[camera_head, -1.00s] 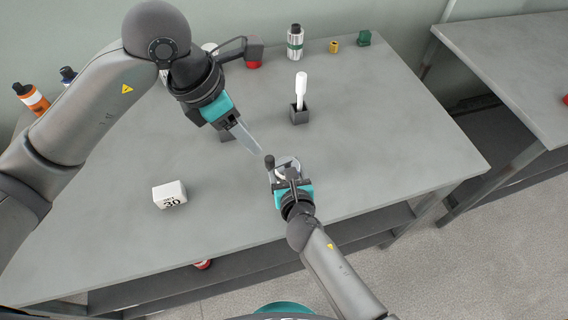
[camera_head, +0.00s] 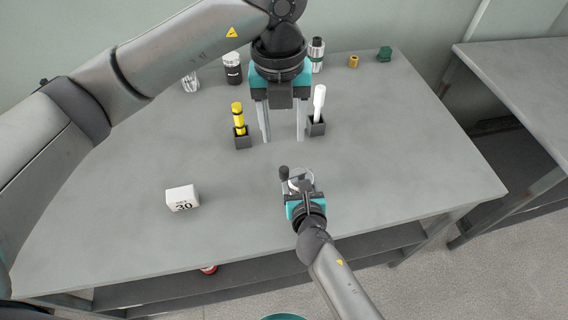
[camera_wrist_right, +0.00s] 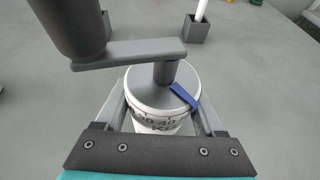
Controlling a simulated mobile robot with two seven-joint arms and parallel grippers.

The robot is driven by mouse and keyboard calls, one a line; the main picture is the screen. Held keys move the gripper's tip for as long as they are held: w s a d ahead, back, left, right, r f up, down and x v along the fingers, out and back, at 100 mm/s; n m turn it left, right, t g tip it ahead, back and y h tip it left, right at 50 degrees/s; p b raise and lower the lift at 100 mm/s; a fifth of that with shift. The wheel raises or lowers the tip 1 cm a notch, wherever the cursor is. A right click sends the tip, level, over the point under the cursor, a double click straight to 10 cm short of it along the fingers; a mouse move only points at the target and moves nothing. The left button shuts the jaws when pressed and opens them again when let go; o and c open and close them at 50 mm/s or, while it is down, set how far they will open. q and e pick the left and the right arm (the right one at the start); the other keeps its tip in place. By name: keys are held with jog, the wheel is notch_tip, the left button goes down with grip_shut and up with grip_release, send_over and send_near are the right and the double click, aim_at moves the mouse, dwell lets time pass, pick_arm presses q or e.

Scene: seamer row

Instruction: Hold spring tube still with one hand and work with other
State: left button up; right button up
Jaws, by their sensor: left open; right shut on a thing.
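The spring tube (camera_wrist_right: 155,120) is a short white cylinder with dark printed numbers, upright on the table in the right wrist view. A grey crank arm (camera_wrist_right: 130,54) with a dark knob runs across above it, and a blue pointer (camera_wrist_right: 184,95) lies at its rim. My right gripper (camera_head: 299,186) is shut around the tube's sides, with one finger on each side. My left gripper (camera_head: 283,138) is open and empty, fingers pointing down, beyond the tube in the head view. It is between a yellow tool (camera_head: 238,117) and a white-handled tool (camera_head: 318,101), each upright in a dark block.
A white box marked 30 (camera_head: 182,198) stands at the left on the grey table (camera_head: 150,150). The table's right part is clear.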

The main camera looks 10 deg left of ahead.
aim_at(284, 168)
pick_arm(q)
jog(key=shift+n, duration=0.7)
notch_tip(284, 168, down, 12)
jog(key=shift+w+r, duration=0.1)
jog(key=shift+r, duration=0.05)
grip_shut()
dwell(0.4)
